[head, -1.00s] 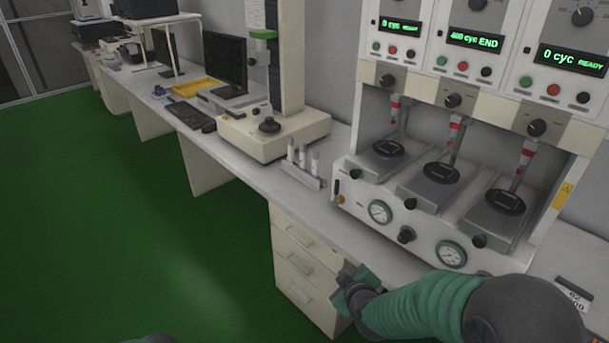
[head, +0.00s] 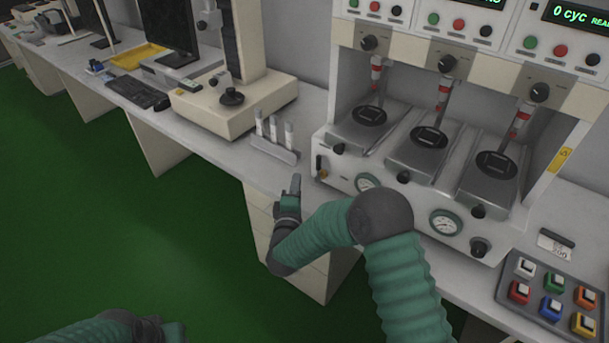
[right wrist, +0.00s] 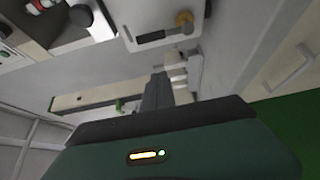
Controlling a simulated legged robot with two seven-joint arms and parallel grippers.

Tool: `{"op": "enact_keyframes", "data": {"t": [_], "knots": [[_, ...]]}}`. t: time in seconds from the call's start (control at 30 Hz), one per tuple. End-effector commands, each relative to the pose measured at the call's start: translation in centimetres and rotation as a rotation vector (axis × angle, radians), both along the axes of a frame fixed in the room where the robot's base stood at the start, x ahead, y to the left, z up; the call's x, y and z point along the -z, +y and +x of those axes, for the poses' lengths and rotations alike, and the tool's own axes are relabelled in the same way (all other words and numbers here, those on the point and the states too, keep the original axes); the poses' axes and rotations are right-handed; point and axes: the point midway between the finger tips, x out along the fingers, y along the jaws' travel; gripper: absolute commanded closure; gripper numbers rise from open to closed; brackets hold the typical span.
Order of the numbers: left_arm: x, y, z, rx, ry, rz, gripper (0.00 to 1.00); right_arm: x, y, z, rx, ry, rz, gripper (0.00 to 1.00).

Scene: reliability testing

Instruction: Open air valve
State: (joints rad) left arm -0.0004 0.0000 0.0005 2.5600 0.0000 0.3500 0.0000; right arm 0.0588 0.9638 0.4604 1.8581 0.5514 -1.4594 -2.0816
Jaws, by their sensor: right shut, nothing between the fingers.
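The test machine (head: 340,190) stands on the bench at right. On its lower left front corner is a small black lever (head: 319,163) with a brass fitting (head: 323,175) below it, which looks like the air valve. In the right wrist view the black lever (right wrist: 150,37) and brass fitting (right wrist: 183,20) show near the top. My right gripper (head: 295,182) is shut and empty, pointing up just left of and below the lever, apart from it. Its dark fingers (right wrist: 158,82) also show in the right wrist view. My left gripper (head: 168,331) is partly in view at the bottom edge.
A rack of white tubes (head: 275,148) stands on the bench just behind my right gripper. Gauges (head: 445,223) and knobs line the machine's front. A button box (head: 550,298) sits at right. The green floor (head: 130,230) at left is clear.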

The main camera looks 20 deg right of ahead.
Motion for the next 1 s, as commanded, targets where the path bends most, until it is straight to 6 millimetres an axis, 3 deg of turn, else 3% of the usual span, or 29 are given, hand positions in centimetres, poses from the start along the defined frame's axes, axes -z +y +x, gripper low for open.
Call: {"op": "enact_keyframes", "data": {"t": [0.4,0.63,1.0], "knots": [[1.3,0.0,0.0,-0.001,0.0,0.0,0.64,0.2,-3.6,8.2,0.003,-0.003,0.003,1.0],[1.2,0.0,0.0,-0.001,0.0,0.0,0.64,0.0,-6.0,5.8,0.001,-0.001,0.001,1.0],[1.2,0.0,0.0,-0.001,0.0,0.0,0.64,0.0,-6.3,5.4,-0.001,-0.003,0.001,1.0]]}}
